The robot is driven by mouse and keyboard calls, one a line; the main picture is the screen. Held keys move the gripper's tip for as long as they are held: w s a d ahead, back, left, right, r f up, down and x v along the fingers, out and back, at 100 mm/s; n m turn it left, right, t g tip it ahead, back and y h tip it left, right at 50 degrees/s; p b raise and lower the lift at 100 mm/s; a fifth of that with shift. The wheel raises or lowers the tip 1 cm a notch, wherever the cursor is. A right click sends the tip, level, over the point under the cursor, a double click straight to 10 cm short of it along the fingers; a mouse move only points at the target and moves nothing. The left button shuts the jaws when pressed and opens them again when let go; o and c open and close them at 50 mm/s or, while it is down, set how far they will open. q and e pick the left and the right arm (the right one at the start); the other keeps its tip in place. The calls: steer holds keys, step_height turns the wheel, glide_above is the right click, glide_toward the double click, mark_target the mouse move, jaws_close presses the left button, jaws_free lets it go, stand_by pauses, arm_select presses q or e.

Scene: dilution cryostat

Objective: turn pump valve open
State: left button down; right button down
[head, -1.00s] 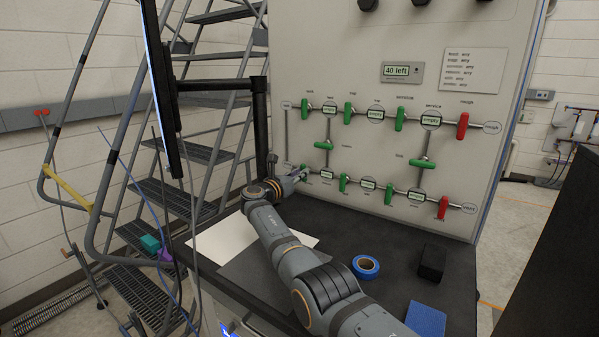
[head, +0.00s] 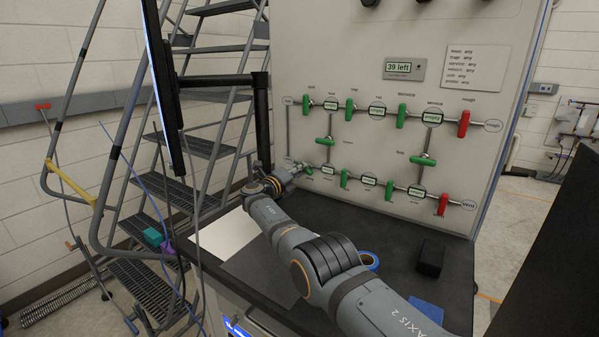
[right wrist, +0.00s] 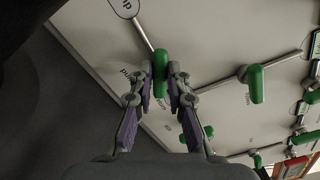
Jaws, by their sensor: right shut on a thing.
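The panel carries several green valve handles and two red ones on its pipes. The green handle at the lower left of the panel (head: 309,169) is mostly hidden by my right gripper (head: 298,170) in the head view. In the right wrist view my right gripper (right wrist: 161,88) is shut on this green handle (right wrist: 161,68), with one purple-padded finger on each side. A label beside it appears to read "pump", upside down. The handle stands upright in that view, at an angle to the slanting pipe. My left gripper is not in view.
A counter display (head: 404,68) reads "39 left". A black bench (head: 385,230) below the panel holds a white sheet (head: 228,232), blue tape (head: 370,261), a black block (head: 430,259) and a blue pad (head: 425,312). A monitor arm (head: 222,82) and a stair ladder (head: 160,188) stand left.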

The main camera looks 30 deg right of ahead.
steer(key=shift+f+n+b, duration=0.2)
steer(key=shift+n+b, duration=0.15)
steer(key=shift+n, duration=1.75)
steer(key=c, duration=1.3)
jaws_free()
